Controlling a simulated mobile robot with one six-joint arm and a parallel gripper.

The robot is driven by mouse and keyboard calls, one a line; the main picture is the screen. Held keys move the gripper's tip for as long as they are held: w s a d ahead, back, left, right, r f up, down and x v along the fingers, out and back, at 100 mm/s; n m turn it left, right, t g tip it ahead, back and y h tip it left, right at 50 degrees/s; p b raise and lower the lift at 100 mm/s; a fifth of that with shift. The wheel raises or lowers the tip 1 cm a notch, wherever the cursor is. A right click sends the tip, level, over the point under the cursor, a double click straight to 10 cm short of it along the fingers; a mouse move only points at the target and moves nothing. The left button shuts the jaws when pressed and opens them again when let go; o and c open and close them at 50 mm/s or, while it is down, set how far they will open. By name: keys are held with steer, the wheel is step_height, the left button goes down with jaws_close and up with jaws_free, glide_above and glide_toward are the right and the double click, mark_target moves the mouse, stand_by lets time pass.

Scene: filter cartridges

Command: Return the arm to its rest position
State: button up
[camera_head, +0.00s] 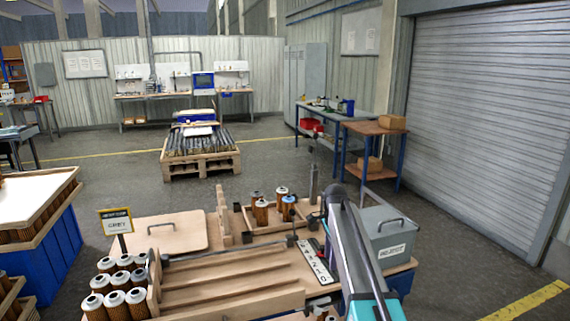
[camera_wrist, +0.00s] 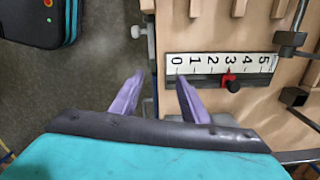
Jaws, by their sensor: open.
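My gripper (camera_wrist: 158,92) shows in the wrist view as two purple fingers, spread apart with nothing between them. The fingers are near the left edge of a wooden bench (camera_wrist: 205,30), beside the zero end of a white number scale (camera_wrist: 222,64). In the head view my arm reaches up over the right part of the bench, beside a grey REJECT box (camera_head: 390,238). I cannot make out the gripper's fingers there. Several filter cartridges (camera_head: 262,212) stand in a small wooden tray behind the scale, apart from the arm.
A grooved wooden rack (camera_head: 225,285) fills the bench front. White-topped filters (camera_head: 115,297) stand at lower left by a sign (camera_head: 115,222). A handled wooden lid (camera_head: 170,240) lies behind them. A loaded pallet (camera_head: 200,165) stands farther back, with open floor around it.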

steer(key=s+f+n+g, duration=0.2)
steer(key=s+f+n, duration=0.3)
steer(key=s+f, duration=0.9)
steer(key=s+f+n+g, duration=0.2)
steer(key=s+f+n, duration=0.4)
steer(key=s+f, duration=0.8)
steer(key=s+f+n+g, duration=0.1)
steer(key=s+f+n, duration=0.4)
steer(key=s+f, duration=0.9)
steer(key=s, duration=1.4)
steer(key=shift+s+d+f+n+g, duration=0.2)
steer(key=shift+s+d+n+g, duration=0.1)
steer(key=shift+g, duration=0.1)
steer(key=shift+w, duration=0.1)
stand_by(0.5)
